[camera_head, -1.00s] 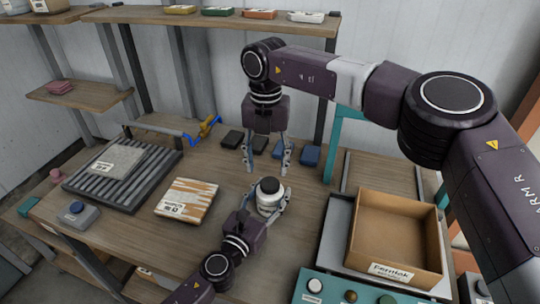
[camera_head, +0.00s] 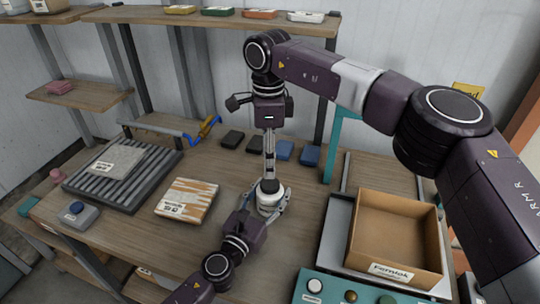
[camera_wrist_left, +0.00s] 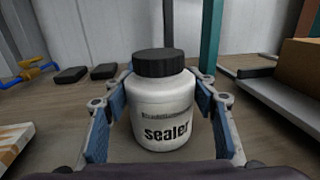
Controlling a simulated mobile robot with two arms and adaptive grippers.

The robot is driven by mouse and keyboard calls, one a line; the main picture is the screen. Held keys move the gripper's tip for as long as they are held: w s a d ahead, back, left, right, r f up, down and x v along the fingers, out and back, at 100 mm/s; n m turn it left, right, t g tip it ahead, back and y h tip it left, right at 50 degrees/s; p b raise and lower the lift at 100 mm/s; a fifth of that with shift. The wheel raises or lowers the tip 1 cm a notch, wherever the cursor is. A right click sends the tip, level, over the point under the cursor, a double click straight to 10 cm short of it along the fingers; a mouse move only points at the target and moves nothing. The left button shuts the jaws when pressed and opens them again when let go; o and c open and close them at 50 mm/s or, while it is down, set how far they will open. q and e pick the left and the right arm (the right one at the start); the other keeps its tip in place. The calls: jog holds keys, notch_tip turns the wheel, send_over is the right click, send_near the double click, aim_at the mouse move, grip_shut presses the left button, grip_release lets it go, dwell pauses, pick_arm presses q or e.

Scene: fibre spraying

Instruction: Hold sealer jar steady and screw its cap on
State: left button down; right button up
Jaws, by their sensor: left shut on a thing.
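The sealer jar (camera_wrist_left: 165,115) is a white, upright bottle with a black cap (camera_wrist_left: 160,62) on top. It stands on the bench in the head view (camera_head: 270,203). My left gripper (camera_head: 270,207) is shut around the jar's body, with its blue finger pads on both sides in the left wrist view (camera_wrist_left: 163,112). My right gripper (camera_head: 269,178) points down over the jar, and its fingers overlap the cap's top in the head view. They are seen edge-on, so their spread is hidden. The left wrist view shows no right finger at the cap.
An open cardboard box (camera_head: 395,240) stands right of the jar. A white-and-orange block (camera_head: 187,200) lies to the left, by a roller rack (camera_head: 125,172). A button panel (camera_head: 365,292) is in front.

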aim_at(270, 183)
jog(key=n, duration=0.5)
jog(key=shift+w+d+r, duration=0.1)
jog(key=shift+d+r, duration=0.05)
jog(key=shift+f, duration=4.05)
jog(key=shift+c, duration=0.4)
